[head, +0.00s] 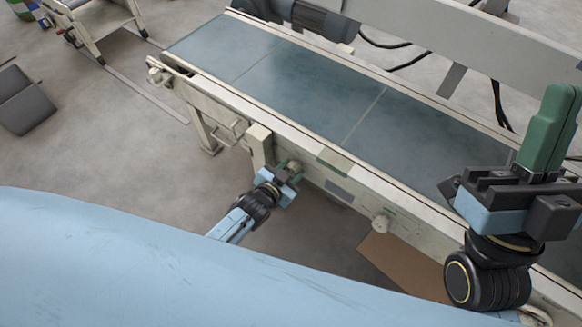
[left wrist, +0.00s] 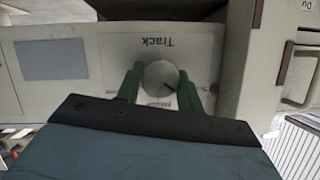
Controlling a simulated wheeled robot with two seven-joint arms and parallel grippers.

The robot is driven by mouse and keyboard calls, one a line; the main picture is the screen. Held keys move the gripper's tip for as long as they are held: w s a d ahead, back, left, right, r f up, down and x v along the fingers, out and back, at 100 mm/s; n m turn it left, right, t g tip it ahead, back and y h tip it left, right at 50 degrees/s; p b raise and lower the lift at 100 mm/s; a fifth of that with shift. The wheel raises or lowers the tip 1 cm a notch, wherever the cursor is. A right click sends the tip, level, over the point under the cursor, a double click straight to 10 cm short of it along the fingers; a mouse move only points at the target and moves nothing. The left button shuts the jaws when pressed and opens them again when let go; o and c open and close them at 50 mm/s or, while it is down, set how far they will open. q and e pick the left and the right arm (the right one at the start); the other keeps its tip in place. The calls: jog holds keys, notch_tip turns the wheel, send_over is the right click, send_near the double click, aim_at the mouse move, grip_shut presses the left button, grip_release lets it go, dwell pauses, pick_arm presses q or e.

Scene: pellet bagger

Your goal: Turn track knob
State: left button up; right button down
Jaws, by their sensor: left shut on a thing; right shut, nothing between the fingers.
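The track knob (left wrist: 160,79) is a round, pale knob with a dark pointer line, under the upside-down word "Track" on a cream panel (left wrist: 115,50). My left gripper (left wrist: 163,84) has its green fingers shut on the knob, one on each side. In the head view my left gripper (head: 291,172) is at the conveyor's near side rail, partly covering the knob. My right gripper (head: 562,98) is at the right, raised above the belt, with its green fingers shut together and empty.
The conveyor belt (head: 290,85) runs diagonally and is bare. Another pale knob (head: 381,223) sits further right on the rail. A brown sheet (head: 400,262) lies below it. A white post (left wrist: 238,60) stands close beside my left gripper. Cables hang behind the belt.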

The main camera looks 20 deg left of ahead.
pick_arm(q)
jog(key=shift+n+h+p, duration=0.3)
jog(key=shift+n, duration=0.1)
pick_arm(e)
jog(key=shift+w+a+f+g, duration=0.1)
jog(key=shift+w+g, duration=0.25)
jog(key=shift+w, duration=0.05)
jog(key=shift+w+a+f+g, duration=0.1)
jog(key=shift+w+g, duration=0.25)
jog(key=shift+w, duration=0.05)
pick_arm(q)
jog(key=o, duration=1)
